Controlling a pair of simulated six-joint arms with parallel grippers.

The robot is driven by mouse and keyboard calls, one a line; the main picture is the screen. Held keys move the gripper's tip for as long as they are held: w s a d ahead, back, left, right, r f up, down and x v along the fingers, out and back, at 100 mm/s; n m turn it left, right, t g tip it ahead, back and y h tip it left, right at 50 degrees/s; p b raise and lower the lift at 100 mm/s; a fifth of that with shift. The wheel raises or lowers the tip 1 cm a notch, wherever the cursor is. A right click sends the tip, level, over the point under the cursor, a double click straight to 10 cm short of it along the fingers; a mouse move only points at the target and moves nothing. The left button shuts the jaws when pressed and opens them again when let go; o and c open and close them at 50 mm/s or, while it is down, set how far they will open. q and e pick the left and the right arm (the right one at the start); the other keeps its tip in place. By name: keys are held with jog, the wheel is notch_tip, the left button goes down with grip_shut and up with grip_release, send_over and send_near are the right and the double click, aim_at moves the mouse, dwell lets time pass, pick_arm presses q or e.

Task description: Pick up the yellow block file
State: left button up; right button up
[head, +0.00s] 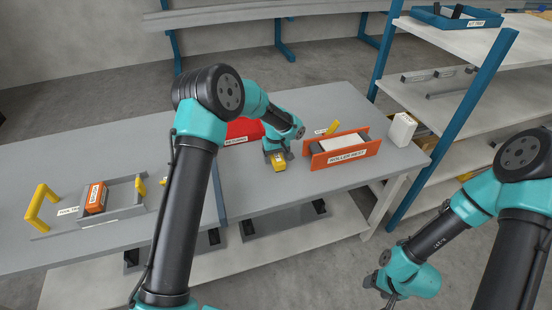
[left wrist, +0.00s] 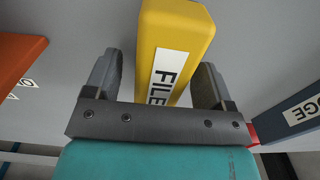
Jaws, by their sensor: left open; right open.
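In the left wrist view the yellow block file (left wrist: 175,38) fills the top centre, with a white FILE label facing the camera. My left gripper (head: 277,155) is over it, pointing down. Its two dark fingers (left wrist: 160,85) are apart, one on each side of the block, with a gap showing on the left side. My right gripper (head: 388,298) hangs at the lower right of the head view, off the table and away from the block.
An orange roller rest (head: 345,153) stands just right of the block. A red case (head: 243,130) is behind left. A grey tool tray (head: 125,212) with an orange block (head: 95,198) is at the left. A white block (head: 402,129) stands at the table's right end.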

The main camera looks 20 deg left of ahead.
pick_arm(q)
jog(key=shift+c, duration=0.2)
dwell(0.3)
jog(key=c, duration=1.2)
